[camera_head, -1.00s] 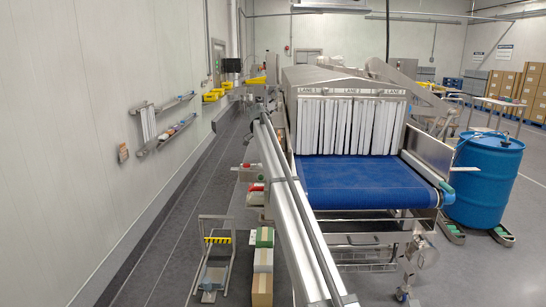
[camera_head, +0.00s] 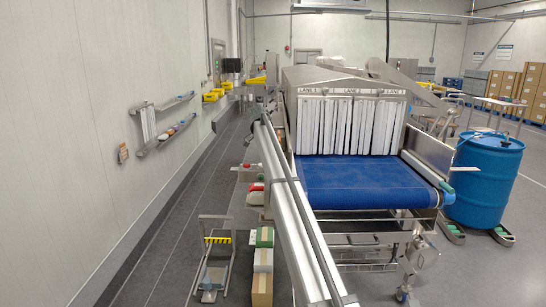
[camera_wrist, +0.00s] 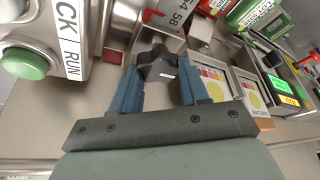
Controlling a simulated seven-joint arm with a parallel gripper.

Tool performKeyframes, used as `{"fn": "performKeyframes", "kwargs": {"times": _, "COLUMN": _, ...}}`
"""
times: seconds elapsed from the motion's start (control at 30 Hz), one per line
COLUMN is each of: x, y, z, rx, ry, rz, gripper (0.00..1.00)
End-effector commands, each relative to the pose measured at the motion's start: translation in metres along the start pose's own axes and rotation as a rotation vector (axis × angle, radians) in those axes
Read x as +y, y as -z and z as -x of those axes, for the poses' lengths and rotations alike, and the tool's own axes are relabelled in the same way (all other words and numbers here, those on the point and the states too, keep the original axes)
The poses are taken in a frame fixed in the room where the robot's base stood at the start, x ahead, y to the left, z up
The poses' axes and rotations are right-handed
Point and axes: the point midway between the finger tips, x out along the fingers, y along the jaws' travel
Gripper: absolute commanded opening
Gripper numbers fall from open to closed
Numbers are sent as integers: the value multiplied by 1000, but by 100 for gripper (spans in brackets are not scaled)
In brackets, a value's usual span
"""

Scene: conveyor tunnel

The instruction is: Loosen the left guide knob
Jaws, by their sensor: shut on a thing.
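A black lobed knob (camera_wrist: 158,64) shows in the upper middle of the wrist view. My gripper (camera_wrist: 158,80) has two blue fingers, one on either side of the knob, and is shut on it. The far lobes of the knob stick out past the fingertips. What the knob is fixed to is mostly hidden behind it. I cannot make out the knob or my gripper in the head view.
In the wrist view, a green button (camera_wrist: 24,64) and a RUN label (camera_wrist: 72,45) are close on the left. Colour-printed cards (camera_wrist: 213,75) and green boxes (camera_wrist: 262,15) lie right. The head view shows a blue belt (camera_head: 362,182) and a blue drum (camera_head: 484,180).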

Motion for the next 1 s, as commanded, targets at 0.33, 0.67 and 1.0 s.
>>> {"fn": "performKeyframes", "kwargs": {"times": 0.33, "x": 1, "y": 0, "z": 0, "rx": 0, "ry": 25, "rz": 61, "gripper": 14}}
{"fn": "performKeyframes", "kwargs": {"times": 0.67, "x": 3, "y": 0, "z": 0, "rx": 1, "ry": 122, "rz": 292, "gripper": 14}}
{"fn": "performKeyframes", "kwargs": {"times": 1.0, "x": 4, "y": 1, "z": 0, "rx": 1, "ry": 245, "rz": 592, "gripper": 14}}
